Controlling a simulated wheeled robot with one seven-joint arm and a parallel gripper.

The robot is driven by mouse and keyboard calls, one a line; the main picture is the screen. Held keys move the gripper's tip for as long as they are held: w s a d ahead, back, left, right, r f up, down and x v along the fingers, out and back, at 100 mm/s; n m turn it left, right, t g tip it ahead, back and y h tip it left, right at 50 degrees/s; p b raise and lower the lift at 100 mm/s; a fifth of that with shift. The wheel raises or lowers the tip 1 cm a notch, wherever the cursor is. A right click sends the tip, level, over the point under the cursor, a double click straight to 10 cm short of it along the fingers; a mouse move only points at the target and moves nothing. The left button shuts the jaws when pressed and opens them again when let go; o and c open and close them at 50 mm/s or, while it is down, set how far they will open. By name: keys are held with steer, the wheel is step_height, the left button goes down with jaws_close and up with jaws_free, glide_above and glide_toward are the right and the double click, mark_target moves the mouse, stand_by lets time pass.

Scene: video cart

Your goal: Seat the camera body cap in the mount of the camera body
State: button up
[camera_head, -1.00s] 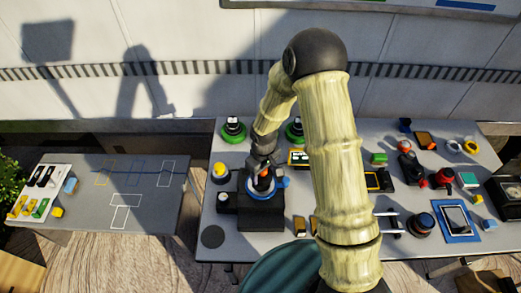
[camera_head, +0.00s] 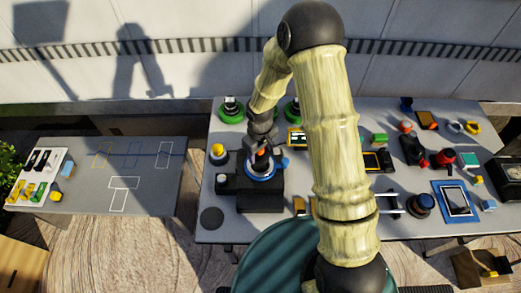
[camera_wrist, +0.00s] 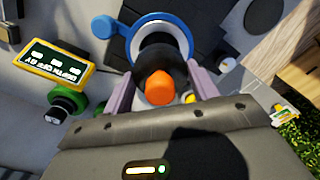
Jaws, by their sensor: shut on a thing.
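The black camera body (camera_head: 262,197) stands on the middle table, with a blue ring (camera_head: 262,175) around its mount on top. In the wrist view, the blue ring (camera_wrist: 133,37) has a lever and surrounds a pale metal rim. My gripper (camera_head: 260,155) points down over the mount. In the wrist view, my gripper (camera_wrist: 160,95) is shut on the body cap (camera_wrist: 160,88), which shows a dark body and an orange knob. The cap overlaps the near part of the mount in this view. Its lower edge is hidden, so I cannot tell whether it touches the mount.
A yellow-topped button (camera_head: 218,152) and a small white-topped block (camera_head: 222,178) stand left of the body. A black disc (camera_head: 211,218) lies at front left. Green-based posts (camera_head: 232,112) stand behind. A side table (camera_head: 90,200) is at left, across a gap.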

mark_target(260, 157)
steer(key=shift+w+f+b, duration=0.2)
steer(key=shift+f+b, duration=1.05)
steer(key=shift+f, duration=0.65)
steer(key=shift+s, duration=0.2)
steer(key=shift+w, duration=0.1)
steer(key=shift+f+b, duration=1)
steer(key=shift+f, duration=0.05)
stand_by(0.3)
steer(key=o, duration=1.1)
